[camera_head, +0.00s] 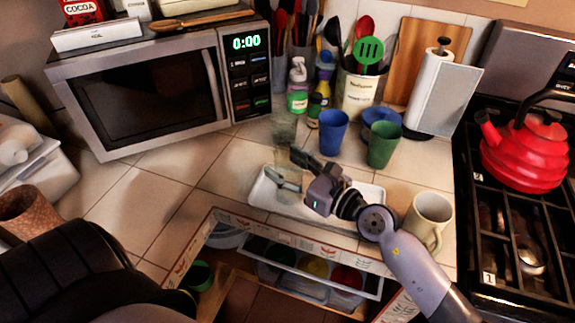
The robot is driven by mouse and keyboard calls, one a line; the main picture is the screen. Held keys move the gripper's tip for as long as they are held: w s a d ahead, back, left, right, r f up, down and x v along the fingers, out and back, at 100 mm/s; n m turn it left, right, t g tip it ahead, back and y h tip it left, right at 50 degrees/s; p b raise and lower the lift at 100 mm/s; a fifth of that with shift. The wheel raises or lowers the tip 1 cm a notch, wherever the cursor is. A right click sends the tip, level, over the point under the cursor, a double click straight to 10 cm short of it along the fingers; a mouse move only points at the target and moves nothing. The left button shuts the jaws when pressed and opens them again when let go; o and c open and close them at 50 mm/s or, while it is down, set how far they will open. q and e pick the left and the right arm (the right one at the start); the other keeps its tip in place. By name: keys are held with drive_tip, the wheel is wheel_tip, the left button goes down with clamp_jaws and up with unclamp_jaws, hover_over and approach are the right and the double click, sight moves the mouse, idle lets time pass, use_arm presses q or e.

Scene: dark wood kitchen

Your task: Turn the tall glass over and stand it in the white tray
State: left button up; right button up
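A tall clear glass (284,130) shows faintly as an upright see-through shape at the back edge of the white tray (372,190). Its lower part overlaps the tray's left end in the picture, and its outline is hard to make out. My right gripper (289,166) reaches in from the right over the tray, with its fingers at the glass. One finger shows through clear glass. I cannot tell whether the fingers press on it, or whether the glass touches the tray. My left gripper is out of view.
A blue cup (333,131) and a green cup (383,145) stand behind the tray. A beige mug (428,218) stands at its right. An open drawer (310,262) lies below the counter's front edge. The counter left of the tray is clear.

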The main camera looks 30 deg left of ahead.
drive_tip(key=o, duration=0.3)
